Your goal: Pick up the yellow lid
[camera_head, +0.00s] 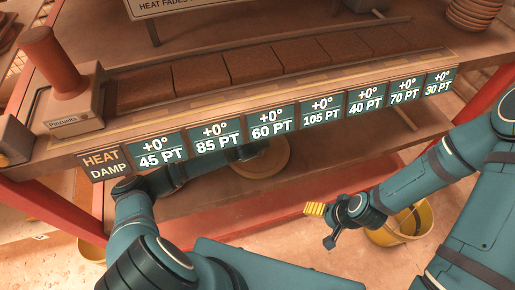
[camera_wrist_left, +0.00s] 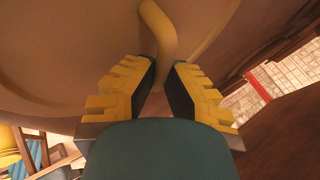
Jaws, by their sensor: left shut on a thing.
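The yellow lid (camera_head: 272,166) is a round disc on the lower shelf, seen in the head view just under the row of signs, which partly hide it. In the left wrist view the lid (camera_wrist_left: 60,60) fills the upper left, with a curved handle (camera_wrist_left: 162,35) standing out from it. My left gripper (camera_wrist_left: 166,78) is shut on this handle, one yellow finger on each side. In the head view my left forearm reaches under the signs to the lid, and the fingers are hidden there. My right gripper (camera_head: 318,210) hangs at the lower right, away from the lid; its finger gap is unclear.
The upper shelf carries brown blocks (camera_head: 255,62) and a press-like device (camera_head: 58,85). A row of green signs (camera_head: 272,122) runs along its front edge. A yellow bucket (camera_head: 412,222) stands below my right arm. Red frame posts (camera_head: 55,205) flank the shelves.

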